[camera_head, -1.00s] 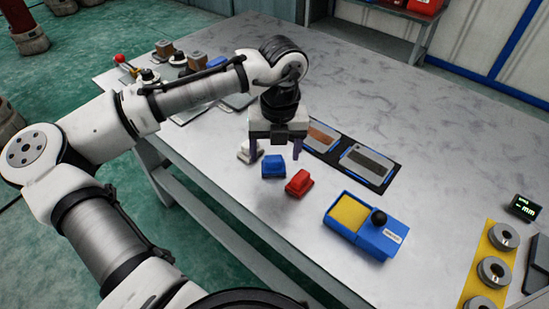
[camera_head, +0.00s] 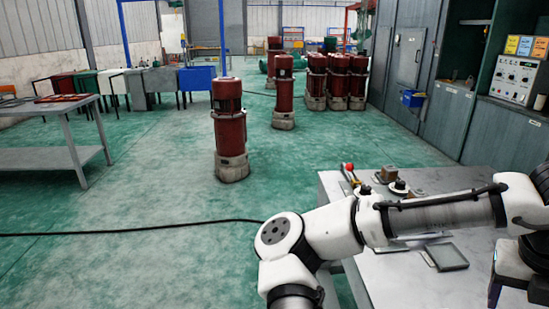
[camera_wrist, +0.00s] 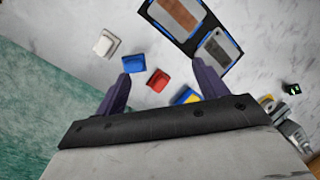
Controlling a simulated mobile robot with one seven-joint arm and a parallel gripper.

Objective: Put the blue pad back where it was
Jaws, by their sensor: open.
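In the wrist view the blue pad (camera_wrist: 134,63) is a small blue block on the grey tabletop. It lies between a white block (camera_wrist: 107,43) and a red block (camera_wrist: 158,81), apart from both. My gripper (camera_wrist: 160,72) is open and empty, its two purple fingers spread above the table. The blue pad shows just beyond the left fingertip, and the red block shows between the fingers. In the head view only part of my gripper is at the right edge, and the blue pad is out of frame.
A dark mat (camera_wrist: 171,30) with two plates lies beyond the blocks. Red cylinders (camera_head: 228,125) stand on the green floor.

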